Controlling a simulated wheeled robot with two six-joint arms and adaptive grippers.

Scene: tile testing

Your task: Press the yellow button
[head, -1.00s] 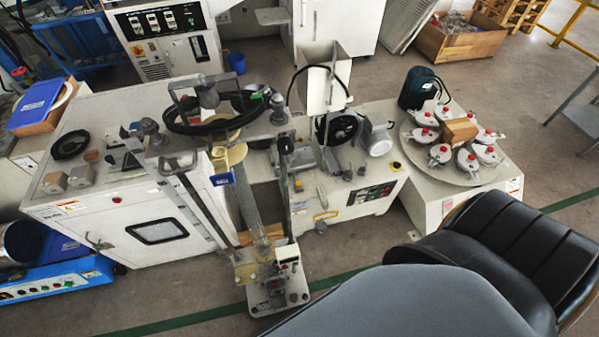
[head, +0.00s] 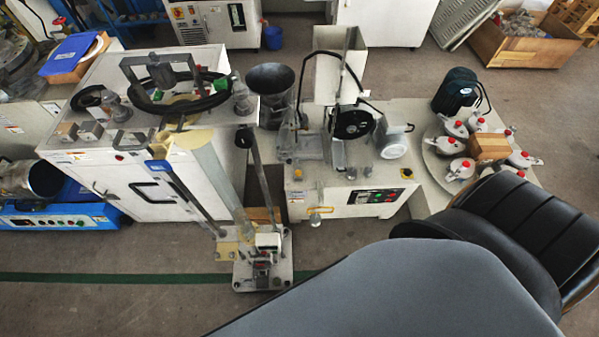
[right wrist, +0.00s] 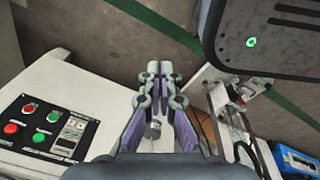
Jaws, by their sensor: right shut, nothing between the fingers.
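A small yellow square with a dark centre (head: 407,173), which may be the yellow button, is on the right part of the white machine's top in the head view. It is too small to make out clearly. A control panel (head: 375,196) with red and green buttons is on that machine's front, left of the square. In the right wrist view, my right gripper (right wrist: 160,72) is shut and empty, to the right of a panel (right wrist: 45,125) with red and green buttons. I see no yellow button in that view. My left gripper is in neither view.
A round table (head: 432,160) with several red-topped white parts stands right of the machine. A small stand (head: 262,272) is on the floor in front. A white cabinet (head: 150,193) is at the left. Open floor (head: 120,305) lies in front.

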